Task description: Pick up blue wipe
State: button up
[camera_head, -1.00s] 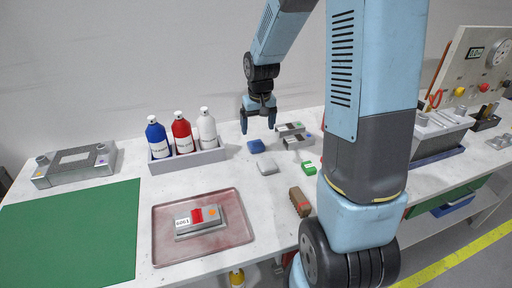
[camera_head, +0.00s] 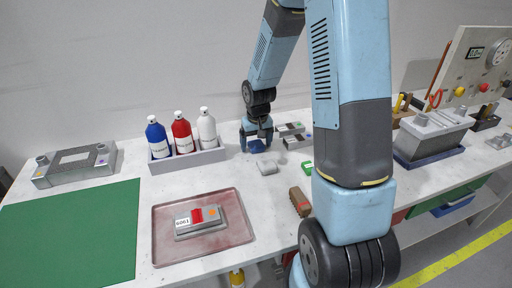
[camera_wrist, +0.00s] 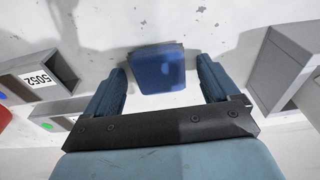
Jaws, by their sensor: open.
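The blue wipe (camera_wrist: 158,70) is a small folded blue pad lying flat on the white table. In the wrist view it sits between and slightly beyond the two fingertips of my gripper (camera_wrist: 160,80). The fingers are spread wide, with a gap on each side of the wipe. In the head view my gripper (camera_head: 257,143) is down at the wipe, pointing at the table, and mostly covers it. Whether the fingertips touch the table is hard to tell.
A grey bottle tray (camera_head: 190,160) with blue, red and white bottles stands left of the gripper. Grey blocks (camera_head: 292,135) lie close on its right. A light grey pad (camera_head: 267,168) lies in front. A red tray (camera_head: 165,255) and green mat (camera_head: 75,235) are nearer.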

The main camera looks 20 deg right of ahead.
aim_at(256, 143)
jog(key=shift+c, duration=0.3)
jog(key=c, duration=1.1)
jog(key=shift+r, duration=0.55)
jog(key=shift+c, duration=0.2)
notch_tip(256, 143, up, 2)
jog(key=shift+s+r, duration=0.1)
jog(key=shift+r, duration=0.15)
jog(key=s+r, duration=0.9)
jog(key=s, duration=0.5)
jog(key=shift+r, duration=0.2)
jog(key=shift+w, duration=0.1)
